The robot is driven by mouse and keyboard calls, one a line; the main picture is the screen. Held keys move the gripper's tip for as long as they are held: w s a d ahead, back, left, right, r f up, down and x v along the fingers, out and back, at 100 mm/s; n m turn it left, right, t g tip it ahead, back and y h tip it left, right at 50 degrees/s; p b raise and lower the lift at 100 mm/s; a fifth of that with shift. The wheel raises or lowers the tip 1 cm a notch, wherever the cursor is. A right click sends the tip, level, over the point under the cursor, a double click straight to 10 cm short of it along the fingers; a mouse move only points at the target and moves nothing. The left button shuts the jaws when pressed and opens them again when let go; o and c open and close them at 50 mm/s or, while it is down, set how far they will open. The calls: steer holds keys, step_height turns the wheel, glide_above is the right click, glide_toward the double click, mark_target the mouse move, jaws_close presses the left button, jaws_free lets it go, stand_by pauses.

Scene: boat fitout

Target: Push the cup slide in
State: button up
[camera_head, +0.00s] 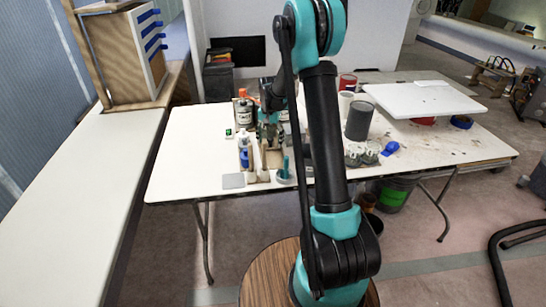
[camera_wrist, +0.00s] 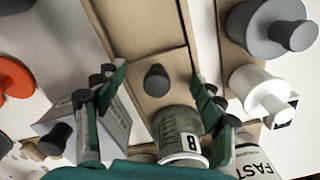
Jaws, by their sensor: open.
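In the wrist view, a long wooden tray-like piece (camera_wrist: 145,30) with raised edges runs up the picture; it looks like the cup slide, though I cannot be sure. A dark round knob (camera_wrist: 157,78) stands on it. A clear cup or jar (camera_wrist: 180,135) with a "B" label is below the knob, near my palm. My gripper (camera_wrist: 156,88) is open, its two teal and black fingers on either side of the knob and cup, with no grip visible. In the head view my gripper (camera_head: 268,120) is low over the wooden piece (camera_head: 272,158) on the table; how far the slide sticks out is hidden.
Bottles (camera_head: 244,112) stand close around my gripper on the white table (camera_head: 190,150). A dark grey can (camera_head: 359,121) and a white board (camera_head: 425,99) are to the right. In the wrist view, grey (camera_wrist: 270,28) and white (camera_wrist: 258,88) capped containers stand close right.

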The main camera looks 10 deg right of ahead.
steer(key=shift+o, duration=1.2)
steer(key=shift+d, duration=0.1)
steer(key=shift+r, duration=3.5)
